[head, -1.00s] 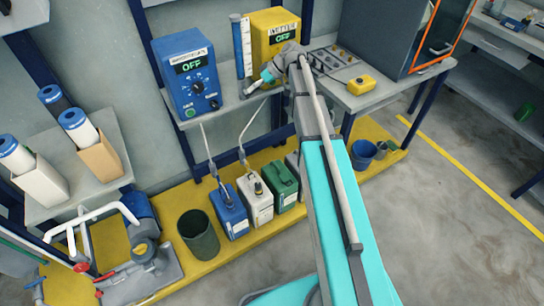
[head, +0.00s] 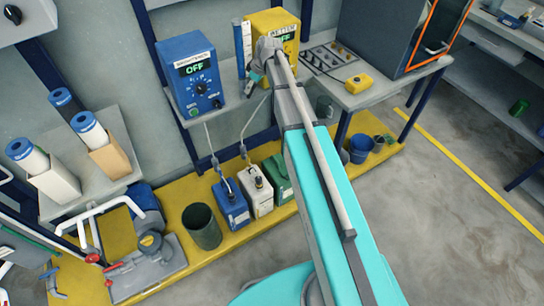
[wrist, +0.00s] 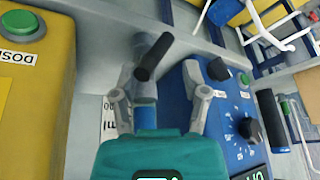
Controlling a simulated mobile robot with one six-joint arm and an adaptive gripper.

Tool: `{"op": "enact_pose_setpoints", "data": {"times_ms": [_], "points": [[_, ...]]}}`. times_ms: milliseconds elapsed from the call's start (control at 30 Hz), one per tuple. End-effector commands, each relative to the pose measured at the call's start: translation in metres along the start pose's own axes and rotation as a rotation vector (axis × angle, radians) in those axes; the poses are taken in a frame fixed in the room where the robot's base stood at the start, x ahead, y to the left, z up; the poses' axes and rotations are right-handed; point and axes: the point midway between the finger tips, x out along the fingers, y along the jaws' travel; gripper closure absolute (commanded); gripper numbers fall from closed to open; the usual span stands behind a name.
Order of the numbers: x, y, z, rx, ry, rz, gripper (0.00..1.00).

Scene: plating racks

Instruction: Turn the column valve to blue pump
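The blue pump (head: 183,62) reads OFF and stands on the shelf. The graduated column (head: 240,42) stands between it and the yellow pump (head: 272,24). My gripper (head: 257,76) is in front of the lower column, partly hidden by my arm. In the wrist view, my gripper (wrist: 160,95) is open, its fingers spread with nothing between the pads. A black valve handle (wrist: 153,57) lies slanted just beyond the fingertips, apart from them as far as I can tell. The blue pump (wrist: 205,125) is close to the right finger. The valve body is mostly hidden.
The yellow pump (wrist: 35,85) with a green button is left in the wrist view. Below the shelf stand blue (head: 229,206), white (head: 256,194) and green (head: 279,178) canisters with tubes. A dark green bin (head: 202,228) stands beside them. The grey floor at right is clear.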

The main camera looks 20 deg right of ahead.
Motion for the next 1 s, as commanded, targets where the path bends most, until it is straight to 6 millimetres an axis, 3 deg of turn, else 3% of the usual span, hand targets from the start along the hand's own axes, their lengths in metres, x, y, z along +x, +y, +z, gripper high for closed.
{"op": "enact_pose_setpoints", "data": {"times_ms": [1000], "points": [[-0.095,0.000,-0.001,0.002,0.001,-0.003,0.43]]}}
